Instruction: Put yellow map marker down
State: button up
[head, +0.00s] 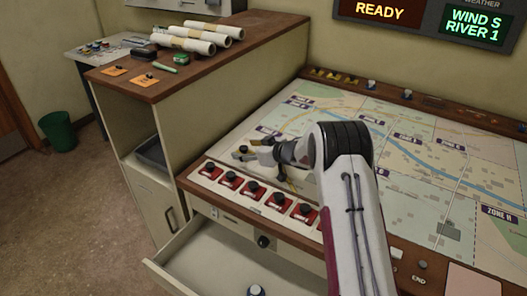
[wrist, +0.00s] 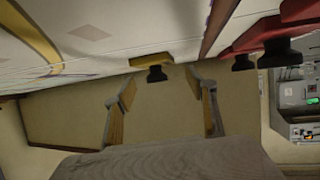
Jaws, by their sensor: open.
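The yellow map marker (wrist: 152,61), a yellow base with a black knob, shows in the wrist view, whose picture is upside down. It rests on the map board (head: 410,150) near its front left edge, where it also shows in the head view (head: 239,155). My gripper (wrist: 163,98) is open, its two yellow-padded fingers spread with nothing between them. The marker lies beyond the fingertips, roughly in line with the gap and apart from them. In the head view my gripper (head: 262,152) is low over the left part of the map, pointing left; my arm hides part of the map.
Red blocks with black knobs (head: 253,190) line the console's front edge. An open drawer (head: 210,265) juts out below. More yellow markers (head: 335,76) stand along the back ledge. A wooden-topped cabinet (head: 200,60) with rolled papers (head: 200,38) rises at the left.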

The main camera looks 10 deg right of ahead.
jog(key=shift+v, duration=4.75)
